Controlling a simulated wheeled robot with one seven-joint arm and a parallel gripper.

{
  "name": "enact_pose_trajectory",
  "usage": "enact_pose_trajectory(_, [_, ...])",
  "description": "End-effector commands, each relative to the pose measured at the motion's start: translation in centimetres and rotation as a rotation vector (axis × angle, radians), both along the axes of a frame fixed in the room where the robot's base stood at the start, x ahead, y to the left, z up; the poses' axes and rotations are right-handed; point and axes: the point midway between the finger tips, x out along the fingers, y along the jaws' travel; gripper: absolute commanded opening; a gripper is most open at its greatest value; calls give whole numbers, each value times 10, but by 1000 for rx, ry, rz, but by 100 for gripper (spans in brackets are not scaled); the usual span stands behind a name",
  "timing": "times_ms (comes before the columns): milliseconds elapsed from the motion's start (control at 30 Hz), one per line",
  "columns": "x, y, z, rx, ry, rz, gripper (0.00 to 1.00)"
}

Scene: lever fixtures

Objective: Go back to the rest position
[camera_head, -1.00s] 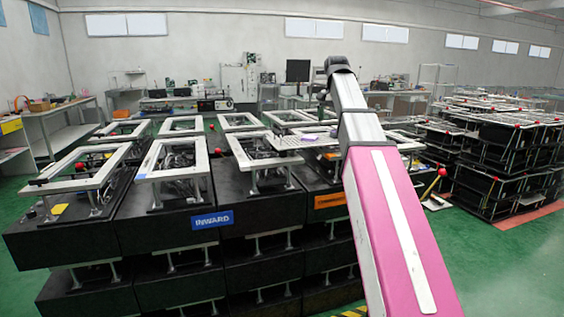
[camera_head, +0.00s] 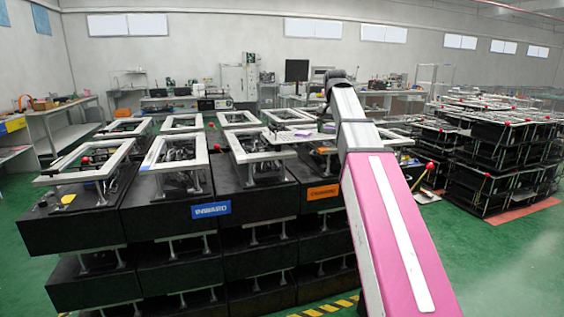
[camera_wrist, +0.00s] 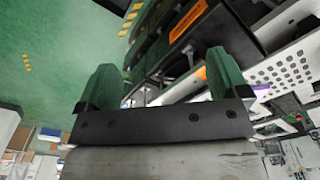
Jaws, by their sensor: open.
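My gripper (camera_wrist: 160,88) shows in the wrist view with its two green fingers wide apart and nothing between them. In the head view my pink and white arm reaches forward on the right of the fixtures, and its far end hides the gripper. The lever fixtures are stacked black boxes (camera_head: 255,195) with white metal frames (camera_head: 172,150) on top. Red lever knobs show at the left fixture (camera_head: 86,160) and at the right, beside my arm (camera_head: 430,166). A blue label (camera_head: 210,209) and an orange label (camera_head: 322,192) mark the front boxes.
More stacked fixtures (camera_head: 500,150) stand at the right. A workbench (camera_head: 65,130) is at the far left. A white perforated plate (camera_wrist: 285,72) lies near the gripper in the wrist view. Green floor (camera_head: 510,265) is clear at the front right.

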Motion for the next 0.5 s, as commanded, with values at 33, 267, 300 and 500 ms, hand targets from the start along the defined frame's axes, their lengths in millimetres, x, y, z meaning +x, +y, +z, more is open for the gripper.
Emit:
enact_pose_trajectory(33, [-2, 0, -10, 1, 2, 6, 93])
enact_pose_trajectory(267, [-5, 0, -62, 0, 8, 43, 93])
enact_pose_trajectory(300, [-6, 0, -75, 0, 9, 51, 93])
enact_pose_trajectory(500, [-19, -1, -153, 1, 16, 109, 93])
